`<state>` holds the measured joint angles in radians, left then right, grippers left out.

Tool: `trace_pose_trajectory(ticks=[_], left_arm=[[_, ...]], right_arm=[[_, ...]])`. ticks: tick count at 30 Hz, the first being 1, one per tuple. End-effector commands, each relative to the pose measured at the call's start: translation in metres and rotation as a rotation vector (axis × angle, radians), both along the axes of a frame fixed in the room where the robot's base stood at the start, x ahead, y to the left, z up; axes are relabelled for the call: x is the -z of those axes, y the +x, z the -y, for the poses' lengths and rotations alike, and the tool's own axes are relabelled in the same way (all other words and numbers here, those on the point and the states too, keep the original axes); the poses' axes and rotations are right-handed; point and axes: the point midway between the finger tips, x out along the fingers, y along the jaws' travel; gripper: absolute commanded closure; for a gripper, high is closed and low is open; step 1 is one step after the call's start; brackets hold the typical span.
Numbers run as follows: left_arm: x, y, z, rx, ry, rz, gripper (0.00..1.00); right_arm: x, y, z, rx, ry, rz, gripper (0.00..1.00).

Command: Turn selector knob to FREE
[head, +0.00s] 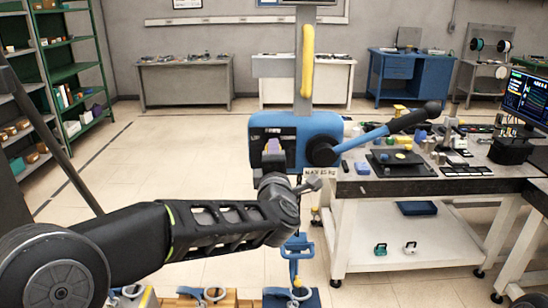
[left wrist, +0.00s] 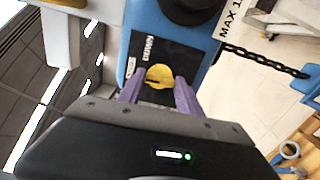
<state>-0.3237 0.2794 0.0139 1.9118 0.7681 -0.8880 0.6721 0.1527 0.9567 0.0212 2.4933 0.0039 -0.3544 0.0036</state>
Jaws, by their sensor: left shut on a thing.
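The yellow selector knob (left wrist: 159,76) sits on a black label plate (left wrist: 150,52) on the face of the blue hoist body (left wrist: 146,20). DOWN is readable on the plate; a smaller label beside it is too small to read surely. My left gripper (left wrist: 158,88) has its two purple fingers on either side of the knob, shut on it. In the head view my left gripper (head: 272,148) is in front of the blue hoist body (head: 296,126), and my arm hides the knob. My right gripper is not in view.
A lever (head: 385,127) with a black grip sticks out right from the hoist. A black chain (left wrist: 262,60) hangs beside it, and a blue hook (head: 297,248) hangs below. A cluttered workbench (head: 352,187) stands close on the right. The floor behind is clear.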

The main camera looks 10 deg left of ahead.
Motion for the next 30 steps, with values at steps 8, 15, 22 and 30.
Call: trace_pose_trajectory(ticks=[8, 15, 22, 30], left_arm=[[0.0014, 0.0, 0.0007, 0.001, 0.048, -0.014, 0.99], [0.0015, 0.0, 0.0007, 0.001, 0.048, -0.015, 0.99], [0.0012, 0.0, 0.0005, 0.001, 0.047, -0.014, 0.44], [0.0006, 0.0, 0.0001, 0.0, 0.046, -0.013, 0.36]], right_arm=[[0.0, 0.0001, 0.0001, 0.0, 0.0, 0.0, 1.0], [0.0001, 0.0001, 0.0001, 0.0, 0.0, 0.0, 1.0], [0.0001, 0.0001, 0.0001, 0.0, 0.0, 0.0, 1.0], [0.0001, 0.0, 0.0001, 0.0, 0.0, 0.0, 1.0]])
